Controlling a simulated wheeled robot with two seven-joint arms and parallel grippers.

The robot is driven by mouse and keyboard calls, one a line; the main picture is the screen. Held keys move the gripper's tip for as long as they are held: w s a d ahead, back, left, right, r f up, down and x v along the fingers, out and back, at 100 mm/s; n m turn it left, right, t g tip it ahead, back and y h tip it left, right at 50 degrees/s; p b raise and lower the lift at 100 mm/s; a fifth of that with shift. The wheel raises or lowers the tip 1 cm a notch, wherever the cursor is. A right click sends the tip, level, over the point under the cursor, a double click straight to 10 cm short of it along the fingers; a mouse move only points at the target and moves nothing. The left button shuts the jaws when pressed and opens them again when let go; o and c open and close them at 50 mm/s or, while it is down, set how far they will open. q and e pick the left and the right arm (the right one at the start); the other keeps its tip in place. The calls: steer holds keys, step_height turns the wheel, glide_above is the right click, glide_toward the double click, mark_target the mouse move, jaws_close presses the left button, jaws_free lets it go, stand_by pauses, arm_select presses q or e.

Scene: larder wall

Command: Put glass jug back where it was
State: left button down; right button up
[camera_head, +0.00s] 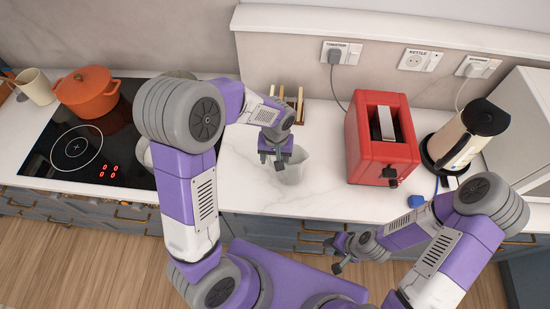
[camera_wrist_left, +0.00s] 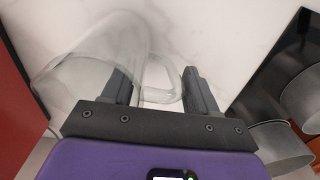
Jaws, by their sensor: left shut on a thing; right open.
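The clear glass jug (camera_head: 294,166) is over the white counter between the hob and the toaster. My left gripper (camera_head: 275,162) is at its left side, shut on it. In the left wrist view the jug (camera_wrist_left: 85,68) lies left of the fingers, and its handle passes between the fingers of my left gripper (camera_wrist_left: 160,88). I cannot tell whether the jug's base touches the counter. My right gripper (camera_head: 345,252) is open and empty, low in front of the counter's front edge.
A red toaster (camera_head: 366,148) stands right of the jug, with a kettle (camera_head: 458,142) beyond it. A wooden rack (camera_head: 290,97) is behind the jug. The black hob (camera_head: 118,142) with an orange pot (camera_head: 86,94) is at the left. Bare counter (camera_head: 250,190) lies around the jug.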

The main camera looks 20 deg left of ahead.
arm_select(q)
steer(key=shift+f, duration=0.2)
steer(key=shift+f, duration=0.2)
steer(key=shift+c, duration=1.5)
jaws_free()
steer(key=shift+r, duration=0.1)
steer(key=r, duration=0.4)
steer(key=r+p, duration=0.1)
steer(key=r, duration=0.7)
steer(key=shift+d+r, duration=0.1)
steer(key=shift+d, duration=0.15)
